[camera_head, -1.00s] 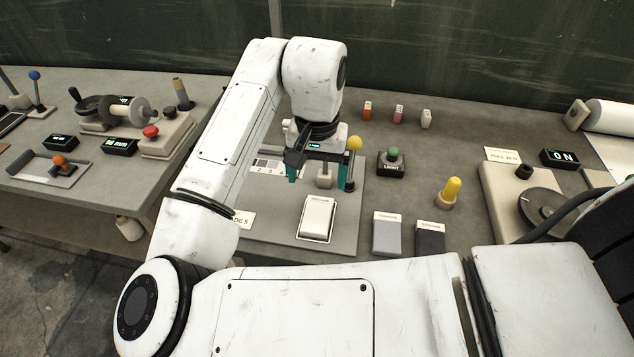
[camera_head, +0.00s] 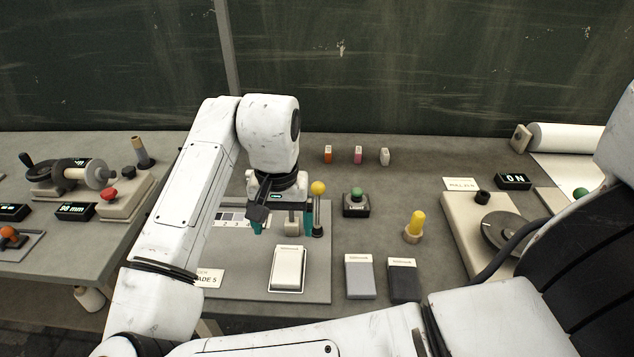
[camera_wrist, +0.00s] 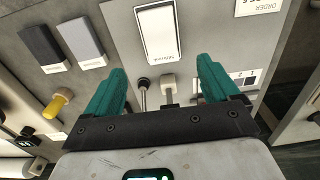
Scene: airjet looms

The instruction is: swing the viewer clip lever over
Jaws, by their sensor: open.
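The viewer clip lever (camera_head: 318,190) is an upright rod with a yellow ball on top and a dark foot, at the right of the grey viewer board (camera_head: 240,282). Its dark foot and part of its rod (camera_wrist: 143,92) show in the wrist view; the ball is hidden there. My gripper (camera_head: 282,226) is open and points down over the board. In the head view its right teal finger is just left of the lever. In the wrist view the rod appears between the fingers (camera_wrist: 162,75), near the left one, beside a pale block (camera_wrist: 168,84). I cannot tell whether anything touches.
A white pad (camera_head: 288,268) lies on the board's front. A grey card (camera_head: 359,280) and a black card (camera_head: 404,284) lie to its right. A green-button light box (camera_head: 356,206) and a yellow peg (camera_head: 416,224) stand right of the lever. Three small bottles stand behind.

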